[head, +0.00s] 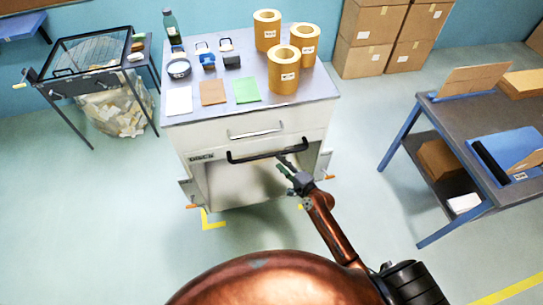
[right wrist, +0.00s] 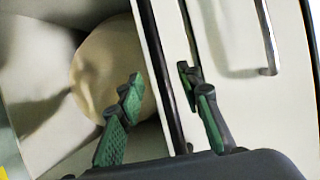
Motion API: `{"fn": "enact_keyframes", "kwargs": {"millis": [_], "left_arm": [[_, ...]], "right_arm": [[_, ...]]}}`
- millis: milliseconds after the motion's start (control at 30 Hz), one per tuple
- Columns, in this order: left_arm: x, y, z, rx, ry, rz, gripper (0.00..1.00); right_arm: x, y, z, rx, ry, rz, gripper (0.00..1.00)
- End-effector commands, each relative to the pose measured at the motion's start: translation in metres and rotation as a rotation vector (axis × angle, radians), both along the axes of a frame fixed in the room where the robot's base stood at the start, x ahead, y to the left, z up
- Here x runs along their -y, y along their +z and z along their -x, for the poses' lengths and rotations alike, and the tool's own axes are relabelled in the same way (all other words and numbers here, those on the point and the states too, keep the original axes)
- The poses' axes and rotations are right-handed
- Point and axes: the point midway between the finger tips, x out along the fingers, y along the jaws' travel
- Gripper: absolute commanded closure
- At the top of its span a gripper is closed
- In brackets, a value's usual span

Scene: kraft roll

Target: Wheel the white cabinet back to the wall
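The white cabinet (head: 255,180) stands in front of the blue wall, with a grey top, a drawer and an open lower bay. A black bar handle (head: 245,157) runs across its front below the drawer's silver handle. My right gripper (head: 285,162) is at the right part of the black bar. In the right wrist view the black bar (right wrist: 160,70) passes between the two spread, green-padded fingers (right wrist: 160,88), with gaps visible beside it. My left gripper is out of view. The gap between cabinet and wall is hidden behind the cabinet.
Cardboard rolls (head: 284,70), a bottle (head: 171,25) and small items stand on the cabinet top. A wire-topped stand (head: 92,50) with a bag (head: 117,110) is left. Boxes (head: 385,35) are behind right, a workbench (head: 480,130) right. Yellow marks (head: 212,222) lie on the floor.

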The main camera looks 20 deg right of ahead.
Motion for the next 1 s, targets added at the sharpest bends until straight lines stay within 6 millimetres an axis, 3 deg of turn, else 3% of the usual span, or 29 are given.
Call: {"fn": "enact_keyframes", "kwargs": {"millis": [500, 867, 1000], "left_arm": [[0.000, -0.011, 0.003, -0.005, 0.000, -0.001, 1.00], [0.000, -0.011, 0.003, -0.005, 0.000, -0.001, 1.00], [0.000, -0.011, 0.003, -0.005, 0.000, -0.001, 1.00]], "right_arm": [[-0.018, -0.013, -0.065, 0.000, 0.000, 0.004, 0.67], [-0.020, -0.014, -0.070, 0.000, 0.000, 0.004, 0.67], [-0.020, -0.014, -0.069, -0.001, 0.000, 0.004, 0.77]]}}
